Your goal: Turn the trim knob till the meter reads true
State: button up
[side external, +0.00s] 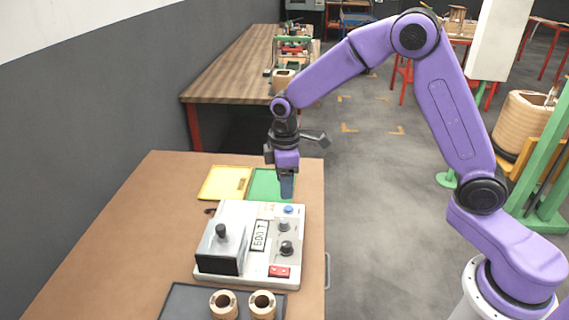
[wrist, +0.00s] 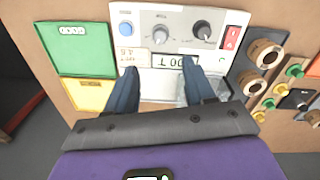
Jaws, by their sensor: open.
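A white meter box (side external: 232,215) stands on the brown bench. Its display (side external: 259,235) shows digits too small to read surely. Two knobs are on its panel: a grey knob (side external: 284,225) near the blue button (side external: 288,209), and a darker knob (side external: 286,247) nearer the red switch (side external: 279,271). I cannot tell which is the trim knob. In the wrist view the grey knob (wrist: 160,33) and dark knob (wrist: 202,33) lie beyond my fingertips. My gripper (wrist: 159,68) is open and empty, its fingers apart above the box, touching neither knob; it points down in the side view (side external: 287,190).
A yellow tray (side external: 222,183) and a green tray (side external: 262,178) lie behind the box. Two coils (side external: 223,304) (side external: 262,304) stand on a dark tray (side external: 185,300) in front. A black-handled part (side external: 221,245) rises from the box's left side. Bare bench lies to the left.

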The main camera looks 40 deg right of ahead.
notch_tip(320, 180, up, 5)
dwell(0.3)
jog(key=shift+s, duration=0.1)
jog(key=s+d+r, duration=0.1)
jog(key=s+d, duration=0.2)
jog(key=s, duration=1.3)
jog(key=s+d+r+n, duration=0.1)
jog(key=s+d, duration=0.3)
jog(key=s, duration=1.2)
jog(key=shift+y, duration=0.3)
jog(key=shift+r, duration=0.15)
